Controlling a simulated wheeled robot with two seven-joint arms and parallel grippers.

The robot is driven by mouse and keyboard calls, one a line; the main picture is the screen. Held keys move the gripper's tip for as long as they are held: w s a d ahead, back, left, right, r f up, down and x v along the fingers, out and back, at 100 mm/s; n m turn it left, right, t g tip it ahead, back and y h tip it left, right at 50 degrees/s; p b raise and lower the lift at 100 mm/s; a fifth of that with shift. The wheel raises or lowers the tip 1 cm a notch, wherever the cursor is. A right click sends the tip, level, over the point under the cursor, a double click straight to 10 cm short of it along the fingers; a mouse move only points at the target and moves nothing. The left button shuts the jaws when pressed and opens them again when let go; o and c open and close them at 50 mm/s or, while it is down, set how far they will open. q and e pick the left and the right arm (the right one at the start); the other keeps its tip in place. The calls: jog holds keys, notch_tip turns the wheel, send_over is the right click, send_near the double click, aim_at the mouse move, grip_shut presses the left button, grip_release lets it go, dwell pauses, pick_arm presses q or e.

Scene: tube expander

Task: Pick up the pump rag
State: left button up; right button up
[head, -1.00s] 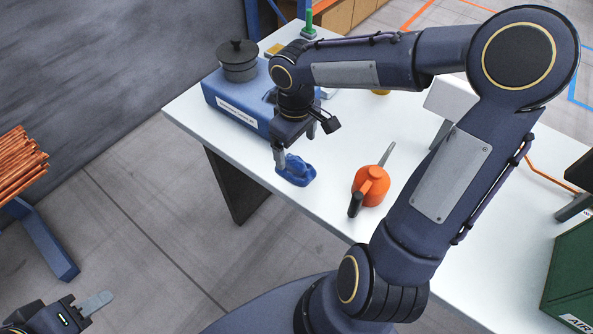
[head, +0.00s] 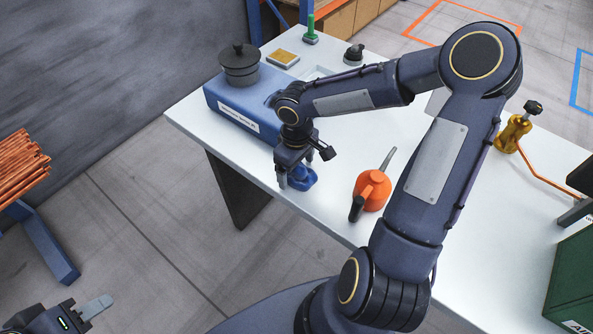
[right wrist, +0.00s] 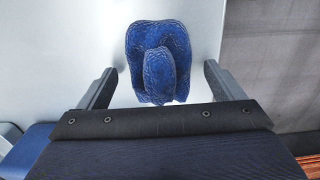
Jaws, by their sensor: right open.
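The pump rag (head: 303,180) is a crumpled dark blue cloth lying near the front edge of the white table. In the right wrist view the rag (right wrist: 158,62) lies ahead of and between the two fingers. My right gripper (head: 296,168) points down at the rag and partly hides it in the head view. Its fingers (right wrist: 158,88) are spread to either side with gaps between them and the cloth. My left gripper (head: 92,310) is at the lower left corner, away from the table, only partly in view; its jaw state is unclear.
A yellow brass item (head: 513,133) and a green case (head: 572,262) are at the right.

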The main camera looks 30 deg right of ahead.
jog(key=c, duration=1.1)
jog(key=shift+r, duration=0.1)
jog(key=shift+r, duration=0.65)
jog(key=a+r, duration=0.3)
jog(key=a, duration=0.1)
jog(key=s+a+r+b, duration=0.1)
jog(key=a+r, duration=0.3)
jog(key=a, duration=0.1)
jog(key=a+r, duration=0.4)
jog(key=a, duration=0.1)
jog(key=shift+s+r+b, duration=0.25)
jog(key=shift+s+b, duration=0.15)
